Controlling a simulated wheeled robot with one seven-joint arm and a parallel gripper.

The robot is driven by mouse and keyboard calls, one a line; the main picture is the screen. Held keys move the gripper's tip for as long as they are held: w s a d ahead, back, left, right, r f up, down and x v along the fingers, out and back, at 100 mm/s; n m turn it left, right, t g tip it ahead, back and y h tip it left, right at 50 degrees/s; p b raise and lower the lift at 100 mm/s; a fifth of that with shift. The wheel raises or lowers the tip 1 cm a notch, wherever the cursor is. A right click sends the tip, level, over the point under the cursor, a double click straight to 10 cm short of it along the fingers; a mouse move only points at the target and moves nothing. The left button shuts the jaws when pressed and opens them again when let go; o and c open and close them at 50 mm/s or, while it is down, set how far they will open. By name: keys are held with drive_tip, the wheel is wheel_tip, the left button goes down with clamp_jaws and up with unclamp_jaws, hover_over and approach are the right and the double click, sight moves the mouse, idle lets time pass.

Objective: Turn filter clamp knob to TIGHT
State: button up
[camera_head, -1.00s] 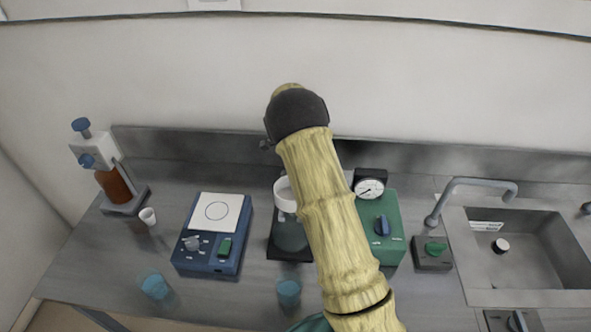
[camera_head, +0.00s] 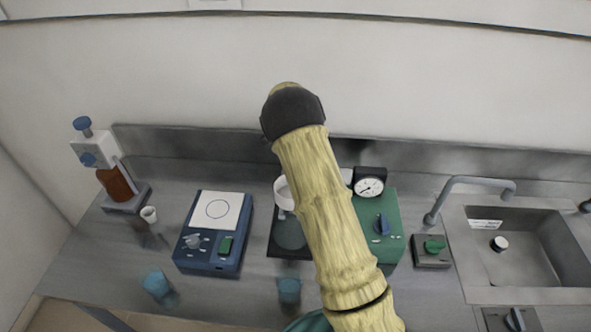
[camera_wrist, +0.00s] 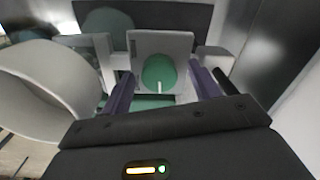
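The filter clamp knob is a green round disc (camera_wrist: 158,72) with a short white pointer line, set on a pale square plate (camera_wrist: 176,45) in the wrist view. The pointer is near the knob's lower middle; no TIGHT marking is readable. My gripper (camera_wrist: 161,74) is open, with its two dark purple fingers apart on either side of the knob; I cannot tell whether they touch it. A white filter funnel (camera_wrist: 40,85) is at the left of the wrist view. In the head view the funnel (camera_head: 283,193) sits over a flask (camera_head: 289,234), and my arm hides the knob and gripper.
A green pump box (camera_head: 393,222) with a gauge (camera_head: 369,187) is right of my arm.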

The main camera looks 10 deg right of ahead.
drive_tip(key=shift+f, duration=0.1)
wheel_tip(320, 180, up, 17)
drive_tip(key=b, duration=0.3)
drive_tip(key=shift+r, duration=0.2)
drive_tip(key=shift+s, duration=0.1)
idle(0.3)
drive_tip(key=s+f+n+t, duration=0.1)
drive_tip(key=s+f+n, duration=0.2)
drive_tip(key=s+n, duration=0.3)
drive_tip(key=s+f+n, duration=0.3)
drive_tip(key=s+n, duration=0.3)
drive_tip(key=s, duration=0.7)
drive_tip(key=s+f+n+t, duration=0.1)
drive_tip(key=s+f+n, duration=0.2)
drive_tip(key=s+n, duration=0.3)
drive_tip(key=s, duration=0.4)
drive_tip(key=shift+s+a+n+t, duration=0.15)
drive_tip(key=shift+a+n+t, duration=0.15)
